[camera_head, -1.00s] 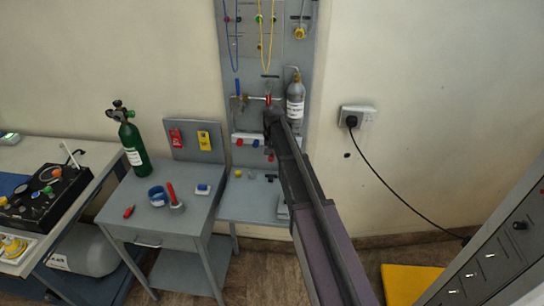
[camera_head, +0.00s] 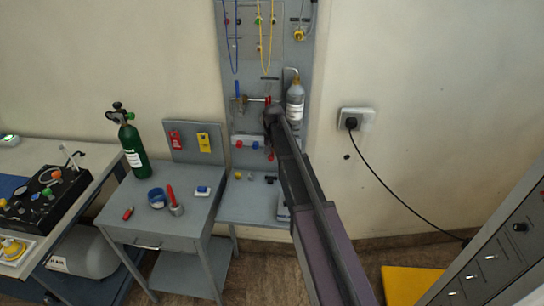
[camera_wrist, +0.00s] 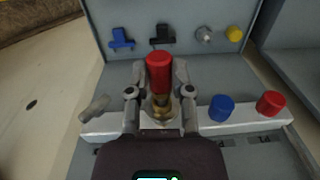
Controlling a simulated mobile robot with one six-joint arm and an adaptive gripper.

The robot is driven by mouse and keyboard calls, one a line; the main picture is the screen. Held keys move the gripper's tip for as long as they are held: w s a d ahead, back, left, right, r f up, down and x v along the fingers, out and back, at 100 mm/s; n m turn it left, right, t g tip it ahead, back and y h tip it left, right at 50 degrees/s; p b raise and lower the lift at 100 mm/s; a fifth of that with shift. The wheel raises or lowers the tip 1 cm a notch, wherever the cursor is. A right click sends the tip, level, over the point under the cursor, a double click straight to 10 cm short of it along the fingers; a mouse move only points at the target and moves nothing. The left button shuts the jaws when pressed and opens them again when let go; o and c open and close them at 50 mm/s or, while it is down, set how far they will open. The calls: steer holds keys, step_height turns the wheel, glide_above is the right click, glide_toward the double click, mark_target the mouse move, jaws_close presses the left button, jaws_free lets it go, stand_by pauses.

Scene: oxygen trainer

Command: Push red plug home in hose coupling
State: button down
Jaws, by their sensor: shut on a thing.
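The red plug (camera_wrist: 158,72) is a red cylinder in the middle of the wrist view. My gripper (camera_wrist: 160,88) is shut on it, with one grey finger on each side. A brass fitting (camera_wrist: 162,107) shows directly below the plug, between the fingers, at the pale rail. I take it for the hose coupling. Whether the plug is fully seated in it cannot be told. In the head view my gripper (camera_head: 271,115) is at the wall panel, and my arm hides much of that spot.
The pale rail (camera_wrist: 105,124) also carries a blue knob (camera_wrist: 222,107) and a red knob (camera_wrist: 271,103) beside my gripper. A grey cylinder (camera_head: 295,105) stands close to my arm on the panel.

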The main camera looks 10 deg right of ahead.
steer(key=shift+w+d, duration=0.2)
steer(key=shift+w, duration=0.45)
steer(key=shift+c, duration=2.2)
jaws_free()
steer(key=shift+s, duration=0.1)
